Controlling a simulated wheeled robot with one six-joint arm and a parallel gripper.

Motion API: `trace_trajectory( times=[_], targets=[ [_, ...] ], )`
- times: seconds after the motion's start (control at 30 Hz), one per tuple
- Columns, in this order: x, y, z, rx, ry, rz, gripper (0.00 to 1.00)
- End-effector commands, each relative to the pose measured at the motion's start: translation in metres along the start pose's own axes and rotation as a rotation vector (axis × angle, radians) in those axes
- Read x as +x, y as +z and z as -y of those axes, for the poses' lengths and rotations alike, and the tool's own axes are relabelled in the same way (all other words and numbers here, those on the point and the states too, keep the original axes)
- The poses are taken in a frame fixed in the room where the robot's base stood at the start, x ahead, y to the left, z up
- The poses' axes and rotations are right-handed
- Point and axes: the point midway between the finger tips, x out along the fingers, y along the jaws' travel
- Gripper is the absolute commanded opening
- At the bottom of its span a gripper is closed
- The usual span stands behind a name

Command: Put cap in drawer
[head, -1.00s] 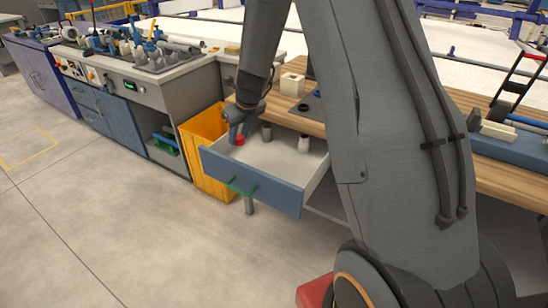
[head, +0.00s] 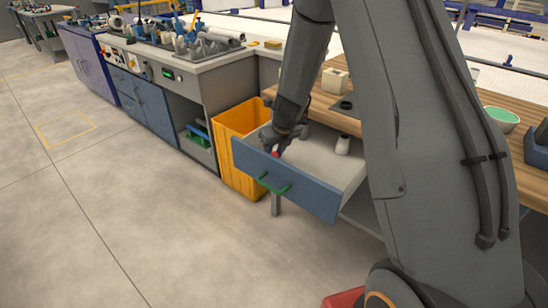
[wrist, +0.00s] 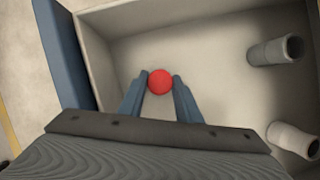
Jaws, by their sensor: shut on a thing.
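The red cap (wrist: 160,82) sits between the two blue fingers of my gripper (wrist: 161,84) in the wrist view. In the head view the cap (head: 275,154) shows as a small red spot at the tip of my gripper (head: 274,149), just behind the drawer front. My gripper is shut on the cap. The open drawer (head: 285,180) has a blue front and a green handle. The cap is over the drawer's inside, near its front left; whether it touches the floor is unclear.
In the wrist view two grey-white pipe pieces (wrist: 275,50) (wrist: 293,139) are in the drawer at right. A yellow bin (head: 233,150) stands left of the drawer. A wooden bench top (head: 480,130) lies behind. The drawer's middle is free.

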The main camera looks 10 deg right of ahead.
Motion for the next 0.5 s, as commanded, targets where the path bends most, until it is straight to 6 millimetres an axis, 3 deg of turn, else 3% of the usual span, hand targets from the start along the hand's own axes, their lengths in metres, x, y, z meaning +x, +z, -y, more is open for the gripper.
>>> trace_trajectory(
  times=[0.43, 0.47, 0.5],
  targets=[
    [0.0077, -0.0031, 0.0012, 0.001, -0.001, 0.001, 0.10],
    [0.0079, -0.0033, 0.0012, 0.001, -0.001, 0.001, 0.32],
    [0.0073, -0.0031, 0.0012, 0.001, -0.001, 0.001, 0.39]
  ],
)
